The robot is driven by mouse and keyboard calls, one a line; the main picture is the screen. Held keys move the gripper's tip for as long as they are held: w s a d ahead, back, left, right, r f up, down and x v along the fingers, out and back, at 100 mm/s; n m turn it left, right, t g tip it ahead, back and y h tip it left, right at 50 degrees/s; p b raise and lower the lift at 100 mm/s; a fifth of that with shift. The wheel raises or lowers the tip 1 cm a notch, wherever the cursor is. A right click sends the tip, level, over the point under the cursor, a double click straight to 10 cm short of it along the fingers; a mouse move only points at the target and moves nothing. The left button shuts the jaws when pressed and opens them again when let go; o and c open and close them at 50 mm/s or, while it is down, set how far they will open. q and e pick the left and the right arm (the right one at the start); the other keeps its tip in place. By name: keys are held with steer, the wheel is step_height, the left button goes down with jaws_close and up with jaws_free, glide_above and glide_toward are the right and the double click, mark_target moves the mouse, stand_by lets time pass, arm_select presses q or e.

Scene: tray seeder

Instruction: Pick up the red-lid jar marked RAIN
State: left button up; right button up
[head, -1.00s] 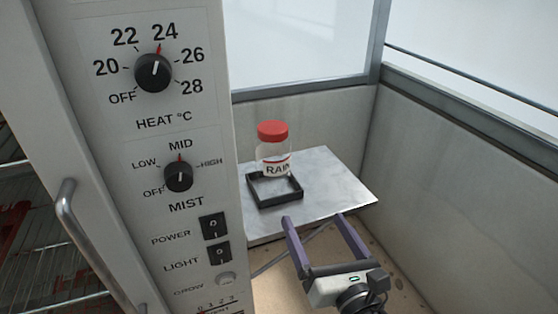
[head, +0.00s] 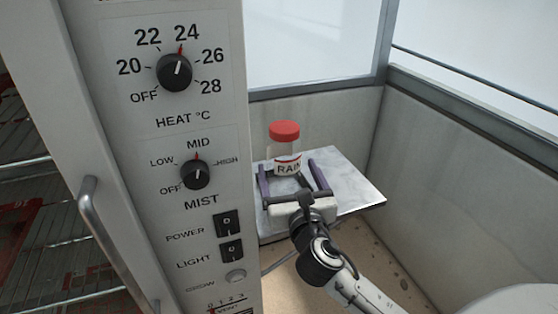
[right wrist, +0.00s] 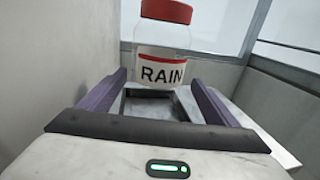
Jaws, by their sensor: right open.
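The jar (head: 286,150) has a red lid and a clear body with a white label reading RAIN. It stands upright at the dark square frame on a pale shelf (head: 352,187), behind the control panel. My right gripper (head: 290,170) is open, with its purple fingers pointing at the jar from the near side. In the right wrist view the jar (right wrist: 163,45) is ahead, centred between the open fingers (right wrist: 160,84) and beyond their tips or nearly so; contact is not visible. My left gripper is not in view.
A tall panel (head: 172,130) with HEAT and MIST knobs and switches stands close on the left of the shelf. A metal handle (head: 105,235) sticks out from it. Concrete walls (head: 450,170) close the corner behind and right. The shelf's right part is bare.

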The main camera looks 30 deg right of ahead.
steer(key=x, duration=0.6)
steer(key=shift+w+a+f, duration=0.1)
steer(key=shift+a+f, duration=0.05)
steer(key=shift+a, duration=0.2)
steer(key=c, duration=1.2)
